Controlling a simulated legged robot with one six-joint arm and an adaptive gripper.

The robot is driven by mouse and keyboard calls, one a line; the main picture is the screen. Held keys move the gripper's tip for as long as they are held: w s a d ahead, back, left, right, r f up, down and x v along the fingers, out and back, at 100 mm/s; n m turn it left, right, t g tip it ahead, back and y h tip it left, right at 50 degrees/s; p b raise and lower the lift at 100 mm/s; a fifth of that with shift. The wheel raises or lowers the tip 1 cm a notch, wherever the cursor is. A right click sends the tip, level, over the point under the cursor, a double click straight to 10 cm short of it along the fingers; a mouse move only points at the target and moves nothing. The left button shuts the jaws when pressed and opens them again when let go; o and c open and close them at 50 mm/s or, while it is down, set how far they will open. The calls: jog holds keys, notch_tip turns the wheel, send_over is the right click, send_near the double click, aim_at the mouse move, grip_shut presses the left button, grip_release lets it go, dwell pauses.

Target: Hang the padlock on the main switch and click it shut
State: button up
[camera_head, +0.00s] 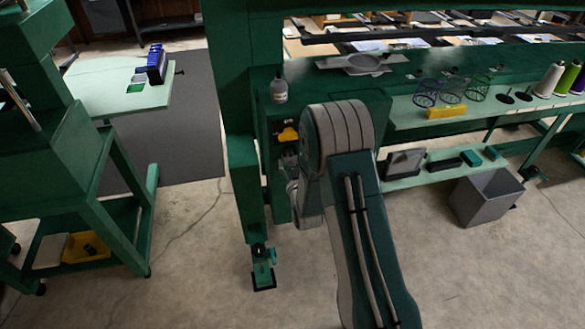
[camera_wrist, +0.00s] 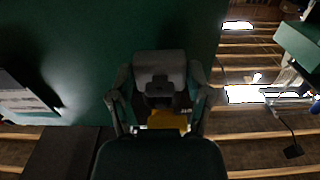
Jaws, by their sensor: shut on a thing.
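The yellow padlock (camera_wrist: 167,122) sits between the fingers of my gripper (camera_wrist: 162,100) in the wrist view, and my gripper is shut on it. Its lower part is hidden by my gripper's dark body. Just beyond it is a grey box with a black front piece, which looks like the main switch (camera_wrist: 158,68), on a dark green face. Whether the shackle is around the switch, or open or closed, is too dark to tell. In the head view a yellow and black piece (camera_head: 287,134) shows on the green post, left of my arm, which partly hides this area.
A bottle (camera_head: 279,90) stands on a ledge above the switch area. A green shelf (camera_head: 455,112) with spools and wire cups is to the right, with a grey bin (camera_head: 485,196) on the floor. A table (camera_head: 115,88) stands at the left. The floor in front is clear.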

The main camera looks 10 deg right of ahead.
jog(key=shift+f, duration=0.35)
jog(key=shift+f, duration=0.15)
dwell(0.6)
jog(key=o, duration=1.2)
jog(key=shift+c, duration=0.2)
